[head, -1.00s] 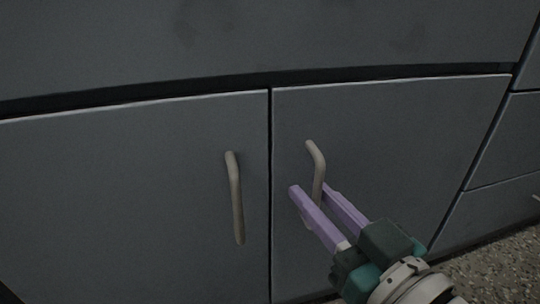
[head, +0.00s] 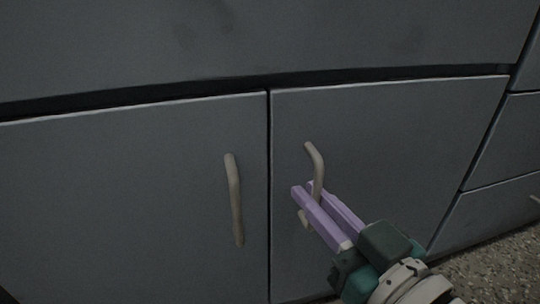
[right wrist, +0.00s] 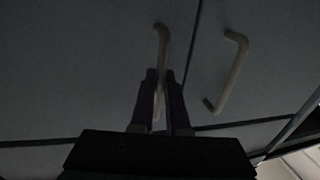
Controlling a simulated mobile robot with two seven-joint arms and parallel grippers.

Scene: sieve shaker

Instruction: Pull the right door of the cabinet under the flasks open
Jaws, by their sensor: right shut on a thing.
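The right door (head: 400,140) of the grey cabinet is closed in the head view, its face level with the left door (head: 120,200). Its pale bar handle (head: 314,158) stands upright near the door's left edge. My right gripper (head: 304,188) has its purple fingers on either side of this handle and is shut on it. The right wrist view also shows the handle (right wrist: 162,45) running down between the fingers (right wrist: 160,75). My left gripper is in neither view. The flasks are not in view.
The left door's handle (head: 235,200) is close by on the left. Drawers (head: 505,150) adjoin the cabinet on the right. The speckled floor (head: 490,265) shows free at the lower right.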

